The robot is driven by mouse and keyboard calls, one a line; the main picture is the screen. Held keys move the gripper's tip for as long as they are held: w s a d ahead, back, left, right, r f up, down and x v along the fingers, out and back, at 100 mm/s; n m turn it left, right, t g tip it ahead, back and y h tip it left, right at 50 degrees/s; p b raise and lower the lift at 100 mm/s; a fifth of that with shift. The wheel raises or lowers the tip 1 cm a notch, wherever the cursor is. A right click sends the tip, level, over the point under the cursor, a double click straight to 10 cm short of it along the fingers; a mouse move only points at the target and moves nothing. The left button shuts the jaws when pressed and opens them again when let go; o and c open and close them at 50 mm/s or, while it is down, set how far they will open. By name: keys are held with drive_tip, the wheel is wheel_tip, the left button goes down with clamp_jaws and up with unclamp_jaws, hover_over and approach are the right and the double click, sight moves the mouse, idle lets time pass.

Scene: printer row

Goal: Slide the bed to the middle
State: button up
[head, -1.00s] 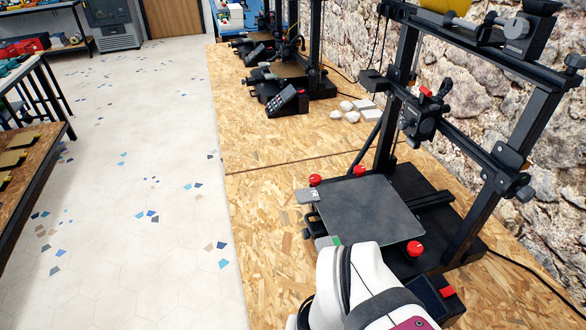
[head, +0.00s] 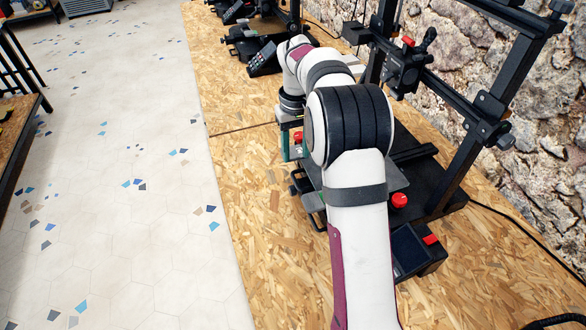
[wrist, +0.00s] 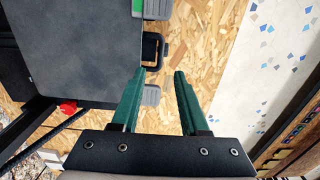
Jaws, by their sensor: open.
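The bed is a dark grey square plate. In the wrist view the bed (wrist: 70,48) fills the upper left, with a black loop handle (wrist: 155,50) on its near edge.
A red levelling knob (head: 399,200) shows at the bed's corner. The printer's black frame (head: 480,115) rises on the right, with a control box (head: 415,252) in front. Another printer (head: 262,55) stands farther back. The wooden bench (head: 245,185) is clear left of the bed.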

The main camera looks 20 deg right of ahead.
sight(296, 180)
wheel_tip(296, 180, down, 9)
drive_tip(key=shift+r, duration=0.1)
clamp_jaws()
drive_tip(key=shift+r, duration=0.1)
idle(1.4)
